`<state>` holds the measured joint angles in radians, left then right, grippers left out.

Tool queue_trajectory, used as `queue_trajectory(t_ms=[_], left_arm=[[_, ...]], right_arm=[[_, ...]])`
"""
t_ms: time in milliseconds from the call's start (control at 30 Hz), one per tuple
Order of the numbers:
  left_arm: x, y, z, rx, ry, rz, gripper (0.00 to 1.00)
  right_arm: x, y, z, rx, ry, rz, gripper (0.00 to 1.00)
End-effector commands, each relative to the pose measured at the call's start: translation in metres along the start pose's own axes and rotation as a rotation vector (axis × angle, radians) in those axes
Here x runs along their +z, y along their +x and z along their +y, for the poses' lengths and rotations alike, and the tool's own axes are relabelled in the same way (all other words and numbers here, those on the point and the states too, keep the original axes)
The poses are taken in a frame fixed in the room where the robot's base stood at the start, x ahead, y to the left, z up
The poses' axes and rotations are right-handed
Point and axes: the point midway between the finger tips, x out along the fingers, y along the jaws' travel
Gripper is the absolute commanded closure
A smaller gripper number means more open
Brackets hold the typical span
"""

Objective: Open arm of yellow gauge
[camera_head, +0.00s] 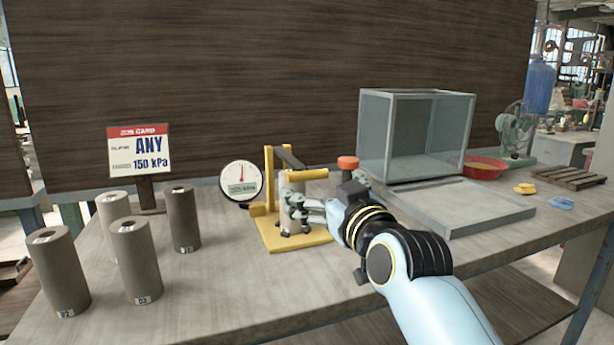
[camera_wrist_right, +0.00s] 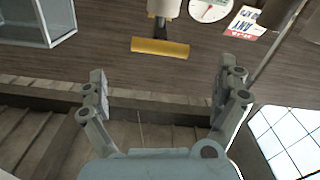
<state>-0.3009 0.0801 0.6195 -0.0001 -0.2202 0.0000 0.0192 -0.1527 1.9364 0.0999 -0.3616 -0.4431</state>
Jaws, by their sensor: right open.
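The yellow gauge (camera_head: 272,228) stands on the bench, with a flat base, an upright post, a dark bar at its top and a yellow crosspiece (camera_head: 305,174). A pale cylinder (camera_head: 291,187) stands upright within it, its lower part hidden by my gripper. My right gripper (camera_head: 294,217) is in front of the gauge. It appears open and empty in the right wrist view (camera_wrist_right: 160,88), which looks upside down. There a yellow bar (camera_wrist_right: 160,47) lies beyond the gap between the fingers, apart from them. My left gripper is out of view.
Several clay cylinders (camera_head: 134,262) stand at the left. A card reading "ANY, 150 kPa" (camera_head: 139,150) and a round dial (camera_head: 240,181) stand behind. A red-topped item (camera_head: 348,162) is beside my wrist. A glass box (camera_head: 417,132), grey tray (camera_head: 462,207) and red bowl (camera_head: 484,168) are right.

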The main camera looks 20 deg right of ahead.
Motion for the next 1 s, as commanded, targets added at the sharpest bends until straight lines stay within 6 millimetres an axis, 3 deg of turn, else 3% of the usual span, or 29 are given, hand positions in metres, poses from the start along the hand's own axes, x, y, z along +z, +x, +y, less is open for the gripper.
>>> queue_trajectory(t_ms=[200, 400, 800, 1000], left_arm=[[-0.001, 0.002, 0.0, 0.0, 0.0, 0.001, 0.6], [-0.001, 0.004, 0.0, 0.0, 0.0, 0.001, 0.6], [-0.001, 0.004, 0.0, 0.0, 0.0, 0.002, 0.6], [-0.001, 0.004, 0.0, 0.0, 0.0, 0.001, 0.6]], right_arm=[[0.0, 0.046, 0.0, 0.0, -0.001, 0.0, 0.0], [0.001, 0.075, 0.0, 0.0, 0.0, -0.001, 0.0], [0.001, 0.084, 0.0, 0.0, 0.001, -0.002, 0.0], [0.001, 0.084, 0.0, 0.0, 0.0, -0.002, 0.25]])
